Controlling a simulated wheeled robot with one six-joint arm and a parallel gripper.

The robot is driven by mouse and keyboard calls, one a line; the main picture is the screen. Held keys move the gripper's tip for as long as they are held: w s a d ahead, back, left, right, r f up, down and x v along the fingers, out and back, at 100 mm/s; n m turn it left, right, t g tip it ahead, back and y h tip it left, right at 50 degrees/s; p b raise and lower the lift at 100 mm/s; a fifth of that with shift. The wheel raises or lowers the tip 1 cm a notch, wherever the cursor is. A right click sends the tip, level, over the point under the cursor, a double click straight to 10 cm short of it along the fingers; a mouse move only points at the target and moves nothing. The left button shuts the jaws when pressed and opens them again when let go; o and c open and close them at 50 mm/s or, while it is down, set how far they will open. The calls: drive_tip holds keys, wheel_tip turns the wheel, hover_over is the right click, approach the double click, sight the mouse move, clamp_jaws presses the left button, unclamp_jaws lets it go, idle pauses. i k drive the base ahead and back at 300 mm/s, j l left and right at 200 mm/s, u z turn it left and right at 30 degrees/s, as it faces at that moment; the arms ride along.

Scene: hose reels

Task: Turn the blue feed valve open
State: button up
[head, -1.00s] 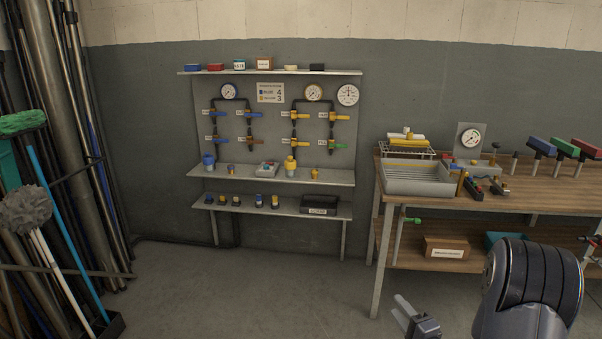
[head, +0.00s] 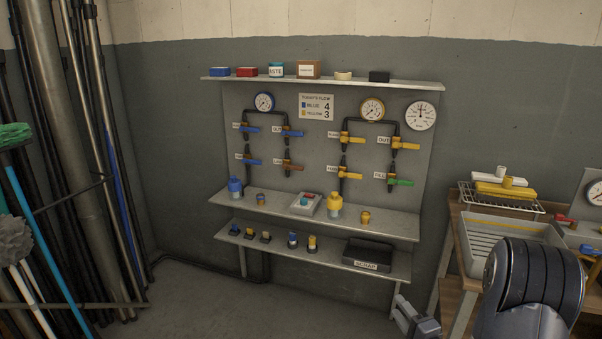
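The valve panel (head: 320,185) stands against the wall ahead. Its left pipe group has a blue handle at upper left (head: 250,129), one at upper right (head: 293,133) and one at lower left (head: 252,162). All lie about level, pointing right. A brown-red handle (head: 294,167) sits at lower right. The small labels beside them are too blurred to tell surely which is the feed valve.
Yellow valve handles (head: 352,141) and a green handle (head: 401,182) are on the right pipe group. Shelves with small parts jut out below, with a black scrap bin (head: 367,255). A workbench (head: 457,225) stands right; poles crowd the left. Floor ahead is clear.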

sight(251, 161)
drive_tip(key=i+j+u, duration=0.2)
drive_tip(key=i+u, duration=1.1)
drive_tip(key=i+j+z, duration=0.25)
drive_tip(key=i+z, duration=0.2)
drive_tip(key=i, duration=0.15)
drive_tip(key=i+j+z, duration=1.35)
drive_tip(key=j, duration=0.55)
drive_tip(key=k+l, duration=0.05)
